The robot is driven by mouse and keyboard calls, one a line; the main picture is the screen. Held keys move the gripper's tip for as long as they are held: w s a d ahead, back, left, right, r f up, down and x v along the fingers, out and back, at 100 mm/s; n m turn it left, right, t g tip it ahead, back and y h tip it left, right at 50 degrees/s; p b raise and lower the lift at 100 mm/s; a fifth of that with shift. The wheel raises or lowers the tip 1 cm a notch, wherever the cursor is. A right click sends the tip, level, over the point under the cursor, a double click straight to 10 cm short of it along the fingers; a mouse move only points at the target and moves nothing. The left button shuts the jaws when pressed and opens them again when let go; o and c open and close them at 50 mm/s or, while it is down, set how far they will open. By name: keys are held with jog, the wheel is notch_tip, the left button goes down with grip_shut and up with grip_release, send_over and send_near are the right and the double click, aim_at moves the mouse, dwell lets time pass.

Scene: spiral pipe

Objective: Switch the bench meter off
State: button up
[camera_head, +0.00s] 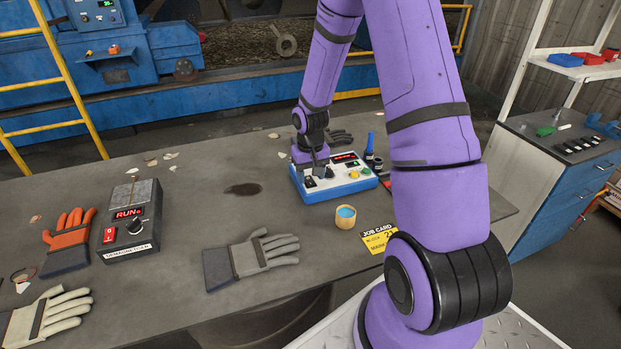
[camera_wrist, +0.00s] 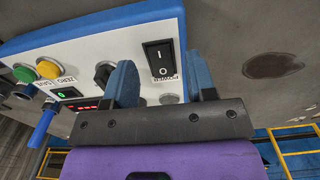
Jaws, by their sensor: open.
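The bench meter (camera_head: 352,187) is a white-topped box with blue sides on the table in the head view. Its panel (camera_wrist: 60,62) fills the upper left of the wrist view, with lit red digits and a green digit. A black rocker switch (camera_wrist: 164,59) marked I and O, labelled POWER, sits near the panel's end. Which side of it is pressed I cannot tell. My gripper (camera_wrist: 164,78) is open and empty, its blue fingers on either side of the switch. In the head view my gripper (camera_head: 312,168) is over the meter's left end; contact is unclear.
A demagnetizer box (camera_head: 128,222) with a red RUN display stands at left. Gloves (camera_head: 262,257), a small cup (camera_head: 345,217), a yellow job card (camera_head: 377,238) and a blue bottle (camera_head: 369,147) lie or stand around the meter.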

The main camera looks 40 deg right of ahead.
jog(key=shift+f, duration=0.75)
jog(key=shift+c, duration=0.2)
jog(key=c, duration=0.9)
jog(key=shift+w+r+g+y, duration=0.1)
jog(key=shift+w+g+y, duration=0.1)
jog(key=shift+g, duration=0.5)
jog(key=shift+w+g+y, duration=0.1)
jog(key=shift+g+y, duration=0.1)
jog(key=shift+g, duration=0.5)
jog(key=o, duration=0.9)
jog(key=shift+o, duration=0.2)
jog(key=shift+d+r, duration=0.1)
